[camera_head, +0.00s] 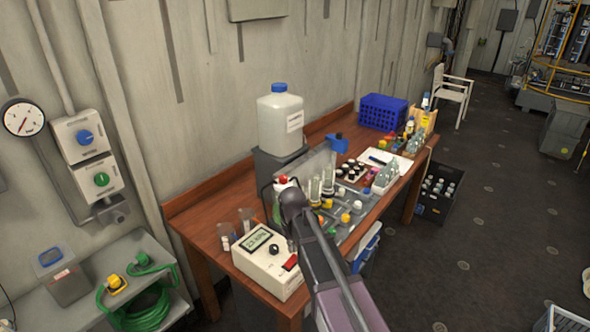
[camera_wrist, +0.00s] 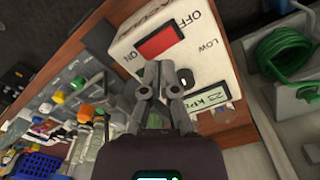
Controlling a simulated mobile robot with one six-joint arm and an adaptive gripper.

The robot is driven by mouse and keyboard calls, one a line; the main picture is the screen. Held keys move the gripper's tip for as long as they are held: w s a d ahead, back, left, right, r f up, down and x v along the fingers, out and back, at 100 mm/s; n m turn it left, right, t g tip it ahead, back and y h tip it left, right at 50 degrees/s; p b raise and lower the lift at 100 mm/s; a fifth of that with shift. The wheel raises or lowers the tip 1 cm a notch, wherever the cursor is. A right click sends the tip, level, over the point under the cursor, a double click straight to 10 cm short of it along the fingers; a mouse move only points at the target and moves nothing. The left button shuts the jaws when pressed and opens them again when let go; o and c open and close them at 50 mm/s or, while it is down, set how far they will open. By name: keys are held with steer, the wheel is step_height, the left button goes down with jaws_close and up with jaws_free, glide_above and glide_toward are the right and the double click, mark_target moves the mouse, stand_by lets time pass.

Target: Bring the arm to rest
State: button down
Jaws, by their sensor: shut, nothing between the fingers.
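My gripper (camera_wrist: 160,78) is shut and empty in the wrist view. Its fingertips show in front of a white control box (camera_wrist: 207,70) with a red switch and a small display. In the head view my arm reaches over the front of the wooden bench, beside the same white box (camera_head: 268,264). My fingers are hidden behind the arm there. I cannot tell how far the fingertips are from the box.
The wooden bench (camera_head: 213,193) holds a large white canister (camera_head: 281,122), several bottles, a blue crate (camera_head: 383,111) and a clipboard. A grey shelf with a green hose (camera_head: 146,308) stands at left. A black crate (camera_head: 437,195) sits on the floor. Open floor lies at right.

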steer(key=s+d+f+m+b, duration=0.1)
steer(key=s+d+m, duration=0.1)
steer(key=s+d, duration=0.4)
steer(key=s+d+f+m+b, duration=0.1)
steer(key=s+d, duration=0.5)
steer(key=d, duration=0.6)
steer(key=shift+s+d+f+m+b, duration=0.3)
steer(key=shift+s+f+m, duration=0.1)
steer(key=shift+m, duration=0.2)
